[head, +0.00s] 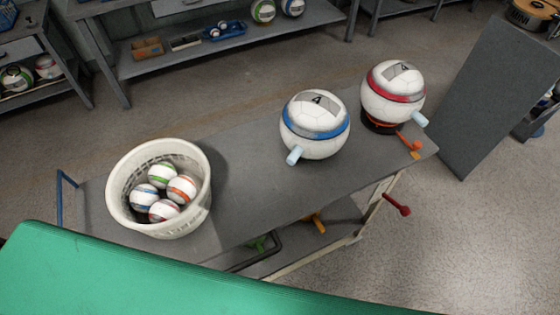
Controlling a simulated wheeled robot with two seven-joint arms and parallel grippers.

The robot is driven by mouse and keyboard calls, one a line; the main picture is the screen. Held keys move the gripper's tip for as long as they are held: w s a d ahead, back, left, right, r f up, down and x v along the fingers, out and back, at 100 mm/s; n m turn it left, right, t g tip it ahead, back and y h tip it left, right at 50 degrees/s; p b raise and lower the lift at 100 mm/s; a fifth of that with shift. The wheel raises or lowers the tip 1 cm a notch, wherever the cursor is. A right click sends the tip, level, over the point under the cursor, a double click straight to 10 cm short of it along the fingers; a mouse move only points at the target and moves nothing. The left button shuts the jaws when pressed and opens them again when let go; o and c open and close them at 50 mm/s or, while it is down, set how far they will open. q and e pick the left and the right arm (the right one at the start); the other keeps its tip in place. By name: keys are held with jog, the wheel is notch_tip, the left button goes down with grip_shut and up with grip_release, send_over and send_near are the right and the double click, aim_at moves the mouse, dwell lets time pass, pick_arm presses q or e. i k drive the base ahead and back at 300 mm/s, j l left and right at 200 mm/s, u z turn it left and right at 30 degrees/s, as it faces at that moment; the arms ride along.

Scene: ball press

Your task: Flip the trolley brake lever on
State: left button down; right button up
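A grey-topped trolley (262,192) stands diagonally in the middle of the view. A lever with a red knob (397,205) sticks out from its right end, below the top. I take this as the brake lever; whether it is on or off I cannot tell. An orange-red handle (409,142) is beside the red-banded ball machine (394,92) on the trolley's far right. Neither of my grippers is in view.
A blue-banded ball machine (315,125) and a white basket (197,206) of several small balls stand on the trolley. A green surface (130,284) fills the front left. A grey panel (495,90) stands behind at right. Floor (445,245) right of the trolley is clear.

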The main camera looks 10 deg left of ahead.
aim_at(405, 211)
jog(key=k+l+z, duration=0.1)
jog(key=z, duration=0.25)
jog(key=l+z, duration=0.25)
jog(key=z, duration=0.15)
jog(key=i+l+u, duration=0.2)
jog(key=k+j, duration=0.1)
